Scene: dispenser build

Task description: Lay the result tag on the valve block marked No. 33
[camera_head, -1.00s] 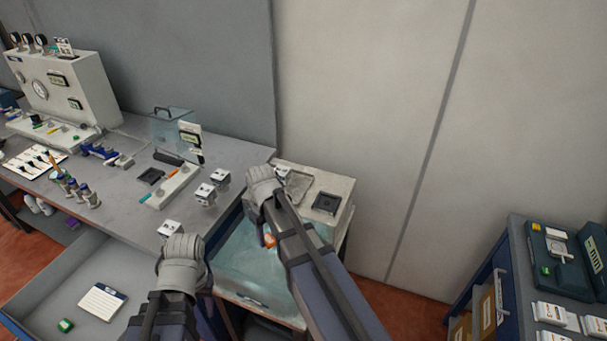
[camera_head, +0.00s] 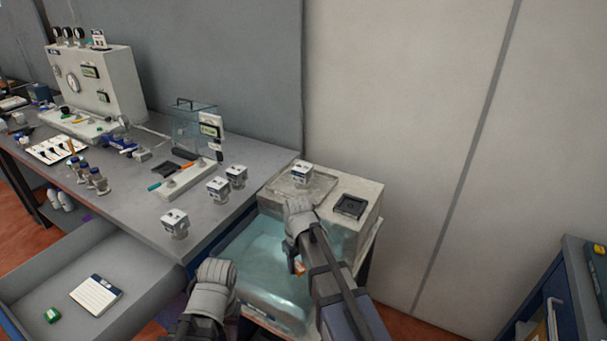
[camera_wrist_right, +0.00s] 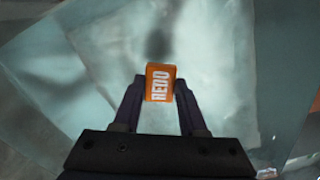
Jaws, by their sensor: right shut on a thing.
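An orange tag marked REDO (camera_wrist_right: 160,83) is between the fingertips of my right gripper (camera_wrist_right: 160,100), which is shut on it. In the head view the tag (camera_head: 299,267) shows beside my right arm, in front of the clear water tank; the fingers are mostly hidden there. White valve blocks stand on the bench: a front one (camera_head: 174,223), a middle one (camera_head: 218,189) and a back one (camera_head: 237,175). Another valve block (camera_head: 302,173) stands on the pale stand's tray. Their numbers are too small to read. My left arm shows at the bottom; its jaws are hidden.
The water tank (camera_head: 258,272) is below my right gripper. A black square holder (camera_head: 351,206) sits on the pale stand (camera_head: 368,190). An open drawer (camera_head: 140,292) at lower left holds a card (camera_head: 96,294) and a green piece (camera_head: 52,315). A clear box (camera_head: 190,125) stands farther back.

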